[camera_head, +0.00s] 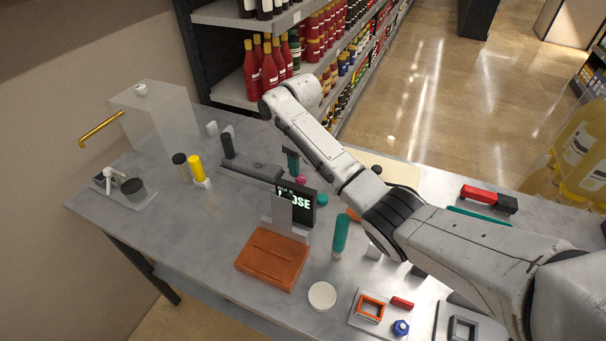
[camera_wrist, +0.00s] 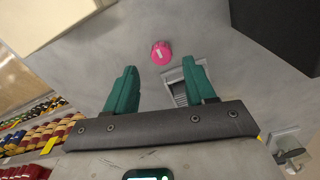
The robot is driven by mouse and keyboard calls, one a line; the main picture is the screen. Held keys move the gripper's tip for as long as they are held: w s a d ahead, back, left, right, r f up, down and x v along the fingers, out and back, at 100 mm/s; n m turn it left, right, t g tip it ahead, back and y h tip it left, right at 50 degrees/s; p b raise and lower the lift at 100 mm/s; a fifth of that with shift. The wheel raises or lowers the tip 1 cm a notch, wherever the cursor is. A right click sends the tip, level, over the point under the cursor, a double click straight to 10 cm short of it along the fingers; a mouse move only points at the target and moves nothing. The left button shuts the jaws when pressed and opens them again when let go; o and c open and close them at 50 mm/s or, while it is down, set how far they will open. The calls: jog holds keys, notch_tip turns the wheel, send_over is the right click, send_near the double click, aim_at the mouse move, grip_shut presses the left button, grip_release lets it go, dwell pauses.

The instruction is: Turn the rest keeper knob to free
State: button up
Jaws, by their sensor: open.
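A small pink round knob (camera_wrist: 161,52) with a pale line across its face shows in the wrist view, just beyond the fingertips and between them in the picture. In the head view the pink knob (camera_head: 300,181) is small and partly hidden, low beside my gripper and behind the black sign. My gripper (camera_wrist: 159,66) has two teal fingers spread apart with nothing between them. In the head view my gripper (camera_head: 292,162) points down above the table, mostly hidden by my arm. I cannot read the knob's marking as a setting.
A black sign (camera_head: 304,203) with white letters ending in "OSE" stands behind an orange block (camera_head: 272,260). A dark grey bar-like fixture (camera_head: 250,168) lies left of my gripper. A teal-handled upright tool (camera_head: 341,234) stands right of the sign. The front-left tabletop is clear.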

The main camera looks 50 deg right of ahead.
aim_at(301, 177)
jog(key=shift+f, duration=2.55)
jog(key=shift+a, duration=0.1)
jog(key=shift+c, duration=0.3)
grip_shut()
